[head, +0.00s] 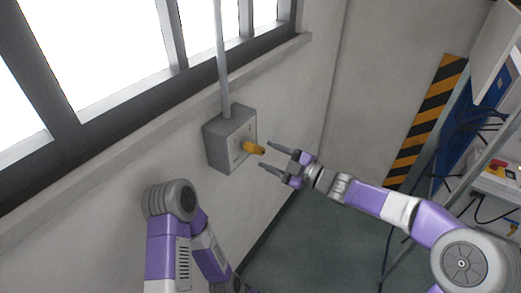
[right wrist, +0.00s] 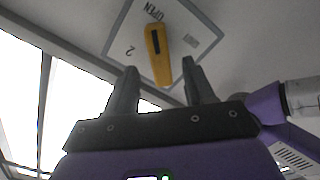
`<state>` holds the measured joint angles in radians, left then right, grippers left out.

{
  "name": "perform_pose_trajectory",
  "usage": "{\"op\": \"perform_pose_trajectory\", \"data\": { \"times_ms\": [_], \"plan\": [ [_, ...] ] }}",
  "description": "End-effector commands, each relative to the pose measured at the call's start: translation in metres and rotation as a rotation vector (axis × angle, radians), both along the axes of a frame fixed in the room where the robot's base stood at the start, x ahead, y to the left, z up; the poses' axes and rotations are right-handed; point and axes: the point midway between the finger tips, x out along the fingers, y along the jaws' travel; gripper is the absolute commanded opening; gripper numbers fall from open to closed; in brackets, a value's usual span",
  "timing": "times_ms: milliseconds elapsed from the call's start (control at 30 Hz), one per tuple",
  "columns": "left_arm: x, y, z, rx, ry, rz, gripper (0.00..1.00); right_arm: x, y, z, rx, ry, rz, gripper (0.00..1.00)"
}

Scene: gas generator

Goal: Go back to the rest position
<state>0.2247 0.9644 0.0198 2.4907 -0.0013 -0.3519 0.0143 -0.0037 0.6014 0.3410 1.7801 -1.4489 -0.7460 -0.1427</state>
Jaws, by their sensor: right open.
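My right gripper (head: 271,158) is open and empty, just off the yellow handle (head: 254,147) on the grey wall box (head: 220,143). In the right wrist view the yellow handle (right wrist: 158,54) lies beyond and between my two open fingers (right wrist: 157,82), apart from them. The box face (right wrist: 198,40) there carries lettering that reads "OPEN" and a "2". My left arm (head: 176,235) is folded low at the bottom left of the head view; I cannot make out its gripper's fingers.
A grey conduit (head: 221,55) runs up from the box past the window (head: 95,45) and its sill. A cabinet with cables (head: 470,130) and a yellow-black striped panel (head: 425,120) stand at the right. The green floor (head: 315,245) below is mostly clear.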

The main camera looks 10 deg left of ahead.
Motion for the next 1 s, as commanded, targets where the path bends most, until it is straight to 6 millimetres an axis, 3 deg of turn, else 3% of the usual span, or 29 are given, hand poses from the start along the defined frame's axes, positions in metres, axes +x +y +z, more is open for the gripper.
{"op": "perform_pose_trajectory", "data": {
  "times_ms": [200, 633, 733, 867, 1000],
  "plan": [
    [0.000, 0.000, 0.003, 0.000, 0.000, 0.000, 0.43, -0.006, -0.017, 0.000, 0.000, 0.001, -0.001, 0.53],
    [0.000, 0.000, 0.003, 0.000, 0.000, 0.000, 0.43, -0.006, -0.017, -0.001, 0.000, 0.001, 0.000, 0.53],
    [0.000, 0.000, 0.003, 0.000, 0.000, 0.000, 0.43, -0.004, -0.020, -0.011, 0.005, 0.041, -0.019, 0.53],
    [0.000, 0.000, 0.003, 0.000, 0.000, 0.000, 0.43, 0.005, -0.034, -0.061, 0.031, 0.251, -0.122, 0.53],
    [0.000, 0.000, 0.002, 0.000, 0.000, 0.000, 0.43, 0.004, -0.066, -0.156, 0.065, 0.634, -0.325, 0.53]
  ]
}}
